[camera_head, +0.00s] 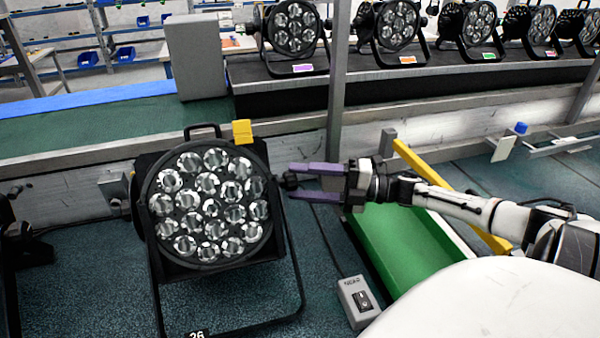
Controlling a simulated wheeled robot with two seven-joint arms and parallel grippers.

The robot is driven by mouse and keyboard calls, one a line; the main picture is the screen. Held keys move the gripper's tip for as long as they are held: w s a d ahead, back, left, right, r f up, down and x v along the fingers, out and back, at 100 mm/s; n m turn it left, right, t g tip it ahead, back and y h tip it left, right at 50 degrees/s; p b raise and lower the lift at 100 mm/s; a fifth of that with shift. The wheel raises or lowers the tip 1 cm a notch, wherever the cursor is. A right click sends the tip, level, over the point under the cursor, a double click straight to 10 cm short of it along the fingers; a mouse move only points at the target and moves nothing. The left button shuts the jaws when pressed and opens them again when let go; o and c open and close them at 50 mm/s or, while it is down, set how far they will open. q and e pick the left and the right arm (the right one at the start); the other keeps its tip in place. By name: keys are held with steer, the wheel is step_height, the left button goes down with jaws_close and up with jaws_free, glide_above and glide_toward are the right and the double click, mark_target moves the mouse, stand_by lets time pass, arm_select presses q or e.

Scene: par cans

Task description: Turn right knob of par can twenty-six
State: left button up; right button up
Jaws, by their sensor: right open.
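Par can twenty-six (208,204) stands on the teal surface left of centre, its many round lenses facing me and a label reading 26 at its stand's foot. Its right knob (290,182) is a small dark piece on the right side of the housing, where the stand's arm meets it. My right gripper (312,182) comes in from the right with purple fingers spread above and below the knob. The fingers are open, and I cannot tell whether they touch the knob. My left gripper does not show.
A grey switch box (358,302) sits on the surface below my right gripper. A green belt (415,245) with a yellow rail (450,195) lies under my right arm. Several more par cans (293,28) stand on the conveyor behind. A metal post (338,80) rises behind the gripper.

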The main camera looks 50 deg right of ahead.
steer(key=v, duration=0.9)
steer(key=shift+s+d, duration=0.2)
steer(key=shift+s, duration=0.05)
steer(key=shift+w, duration=0.1)
